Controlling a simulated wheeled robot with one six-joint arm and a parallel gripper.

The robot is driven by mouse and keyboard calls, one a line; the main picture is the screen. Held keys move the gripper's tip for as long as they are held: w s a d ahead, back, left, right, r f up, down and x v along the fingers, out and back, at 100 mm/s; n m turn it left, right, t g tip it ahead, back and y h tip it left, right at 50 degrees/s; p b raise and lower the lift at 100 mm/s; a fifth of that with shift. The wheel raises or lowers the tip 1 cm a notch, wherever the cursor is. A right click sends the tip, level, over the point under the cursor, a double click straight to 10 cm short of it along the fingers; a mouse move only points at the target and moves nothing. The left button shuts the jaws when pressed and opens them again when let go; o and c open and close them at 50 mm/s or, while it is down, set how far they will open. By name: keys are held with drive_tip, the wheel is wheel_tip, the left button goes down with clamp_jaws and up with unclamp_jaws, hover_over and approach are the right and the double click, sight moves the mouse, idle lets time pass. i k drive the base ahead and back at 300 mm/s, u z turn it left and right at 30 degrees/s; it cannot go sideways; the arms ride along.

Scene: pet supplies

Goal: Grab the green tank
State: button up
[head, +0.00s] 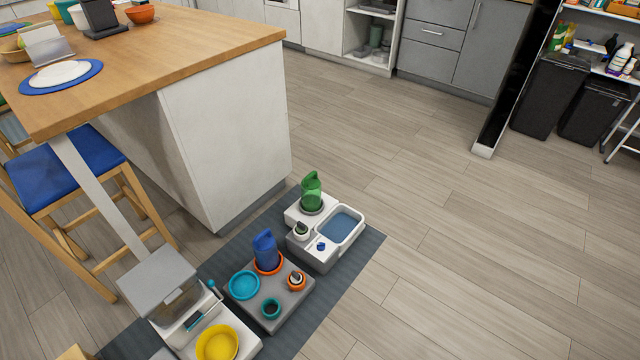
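The green tank (312,192) is a translucent green bottle with a handle-like top. It stands upright on the back part of a white pet water fountain (322,258) on the floor, near the corner of the kitchen island. The fountain has a basin of blue water (341,224) on its right side. My gripper is not in view.
A grey mat (358,272) lies under the pet items. A grey feeder (292,306) with a blue tank (266,250) and a white feeder with a yellow bowl (217,343) stand nearer. The island (228,140) and a stool (62,180) are left. The wooden floor (470,230) right is clear.

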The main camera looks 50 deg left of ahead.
sight(311, 185)
drive_tip(key=u, duration=0.3)
drive_tip(key=i, duration=1.75)
drive_tip(key=u, duration=1.15)
drive_tip(key=i, duration=1.05)
drive_tip(key=u, duration=1.6)
drive_tip(key=i, duration=0.6)
drive_tip(key=u, duration=0.4)
